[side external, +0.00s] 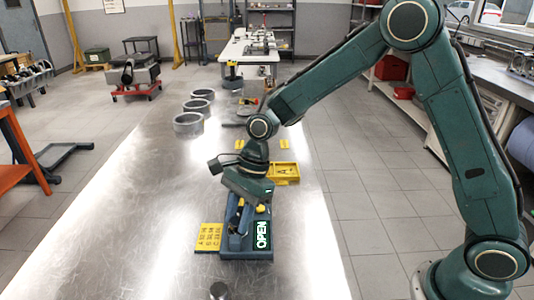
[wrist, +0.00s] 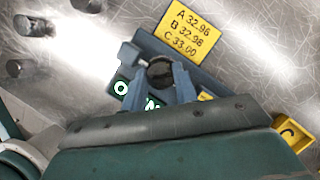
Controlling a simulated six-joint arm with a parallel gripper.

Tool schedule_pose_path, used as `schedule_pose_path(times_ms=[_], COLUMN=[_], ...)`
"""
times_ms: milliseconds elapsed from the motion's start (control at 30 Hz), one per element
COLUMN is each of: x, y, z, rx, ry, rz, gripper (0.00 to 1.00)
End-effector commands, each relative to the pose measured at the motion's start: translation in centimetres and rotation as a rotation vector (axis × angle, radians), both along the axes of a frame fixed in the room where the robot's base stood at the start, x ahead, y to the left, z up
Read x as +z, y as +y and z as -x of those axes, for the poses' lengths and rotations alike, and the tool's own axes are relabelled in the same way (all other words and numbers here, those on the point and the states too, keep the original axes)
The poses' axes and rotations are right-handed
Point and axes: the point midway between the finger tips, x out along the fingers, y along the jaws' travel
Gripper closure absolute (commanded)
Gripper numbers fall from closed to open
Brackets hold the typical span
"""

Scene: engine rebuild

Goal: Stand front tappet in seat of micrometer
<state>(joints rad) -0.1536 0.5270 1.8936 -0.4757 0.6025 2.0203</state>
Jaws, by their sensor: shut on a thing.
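The micrometer (side external: 263,252) is a blue-grey block with a green-lit display reading OPEN, on the metal bench. It also shows in the wrist view (wrist: 205,72), partly hidden by my gripper. My gripper (wrist: 157,84) points down over it, its two fingers shut on a dark round tappet (wrist: 160,70). In the side view my gripper (side external: 241,212) is low over the micrometer, and the held tappet is hard to make out there. I cannot tell whether the tappet touches the seat, which is hidden.
A yellow plate (side external: 209,237) listing A, B and C sizes lies beside the micrometer. A yellow tray (side external: 284,172) stands behind it. A loose metal cylinder (side external: 218,291) stands in front; several show in the wrist view (wrist: 32,26). Metal rings (side external: 188,124) stand farther back.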

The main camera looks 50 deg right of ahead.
Motion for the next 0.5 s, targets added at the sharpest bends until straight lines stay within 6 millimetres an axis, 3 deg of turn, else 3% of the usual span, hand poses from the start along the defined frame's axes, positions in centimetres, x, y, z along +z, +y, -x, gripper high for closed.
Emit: schedule_pose_path(times_ms=[333,367,467,500], x=[-0.1,-0.1,-0.09,-0.09], y=[0.0,0.0,-0.01,-0.01], z=[0.0,0.0,0.0,0.0], rx=[0.0,0.0,0.0,0.0], ry=[0.0,0.0,0.0,0.0], rz=[0.0,0.0,0.0,0.0], gripper=[0.93,0.65,0.46,0.46])
